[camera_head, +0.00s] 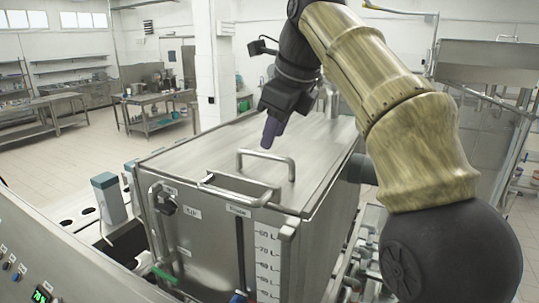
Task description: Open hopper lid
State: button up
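The hopper (200,252) is a large steel box in the middle of the head view, with a level scale on its front. Its flat metal lid (220,163) lies closed on top. A bar handle (267,155) stands up from the lid, and a second bar handle (235,199) sits at the lid's front edge. My gripper (270,135) points down above the lid, just behind the upright handle and apart from the front handle. Its fingers look close together from this side, and I cannot tell whether they are open or touch the upright handle.
A control panel (30,285) with buttons and a green display is at the lower left. A teal-topped dispenser (107,195) stands left of the hopper. Steel machinery (480,80) rises at the right. Work tables stand far back, with open floor at left.

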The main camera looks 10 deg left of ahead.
aim_at(270, 156)
jog(key=x, duration=0.4)
grip_shut()
